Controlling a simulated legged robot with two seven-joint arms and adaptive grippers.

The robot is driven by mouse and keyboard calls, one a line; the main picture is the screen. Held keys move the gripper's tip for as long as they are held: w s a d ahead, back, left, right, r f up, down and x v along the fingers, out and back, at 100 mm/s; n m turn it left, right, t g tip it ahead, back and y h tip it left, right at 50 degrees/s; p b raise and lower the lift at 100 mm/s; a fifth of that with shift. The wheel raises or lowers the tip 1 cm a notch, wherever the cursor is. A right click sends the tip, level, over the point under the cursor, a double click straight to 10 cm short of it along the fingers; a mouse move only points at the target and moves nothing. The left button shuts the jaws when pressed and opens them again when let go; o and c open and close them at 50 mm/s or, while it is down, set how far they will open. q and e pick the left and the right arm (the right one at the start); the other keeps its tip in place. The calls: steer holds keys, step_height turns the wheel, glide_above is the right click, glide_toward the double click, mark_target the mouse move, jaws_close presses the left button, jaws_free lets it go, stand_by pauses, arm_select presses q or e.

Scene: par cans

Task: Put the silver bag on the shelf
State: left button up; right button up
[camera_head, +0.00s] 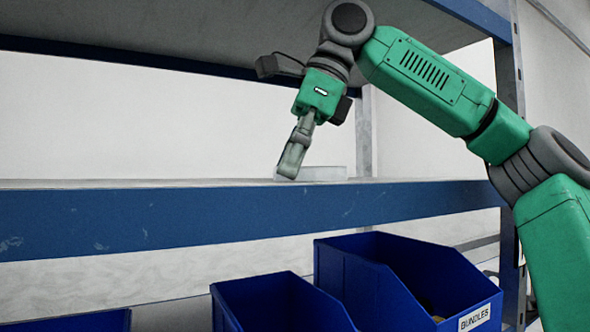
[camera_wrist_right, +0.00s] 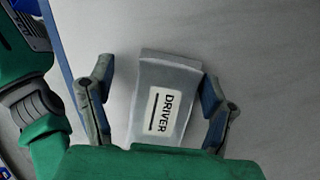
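The silver bag (camera_wrist_right: 176,75) with a white "DRIVER" label lies on the pale shelf surface in the right wrist view. In the head view the bag (camera_head: 325,173) shows as a low silver-grey shape on the shelf (camera_head: 160,215), just behind the blue front beam and partly behind my gripper. My right gripper (camera_head: 288,172) points down at it from above. In the wrist view my right gripper (camera_wrist_right: 157,88) is open, with one finger on each side of the bag. A gap shows on the left; the right finger is close to or touching the bag. My left gripper is not in view.
Below the shelf stand blue bins, one labelled "BUNDLES" (camera_head: 365,290) and another (camera_head: 270,305) to its left. A higher shelf (camera_head: 160,25) overhangs the space. A blue upright post (camera_head: 508,70) stands at the right. The shelf left of the bag is clear.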

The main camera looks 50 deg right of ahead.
steer(key=shift+w+a+r, duration=0.1)
steer(key=shift+a+r, duration=0.05)
steer(key=shift+a, duration=0.45)
steer(key=shift+r, duration=0.25)
steer(key=s+d, duration=0.2)
steer(key=d, duration=0.1)
steer(key=s+d, duration=0.2)
steer(key=d, duration=0.1)
steer(key=s+d, duration=0.2)
steer(key=d, duration=0.1)
steer(key=shift+s+d+r, duration=0.2)
steer(key=shift+s+d, duration=0.2)
steer(key=shift+s+d+r+p, duration=0.15)
steer(key=shift+s+d+p, duration=0.15)
steer(key=shift+s, duration=0.35)
steer(key=shift+d+f, duration=0.2)
steer(key=shift+d, duration=0.35)
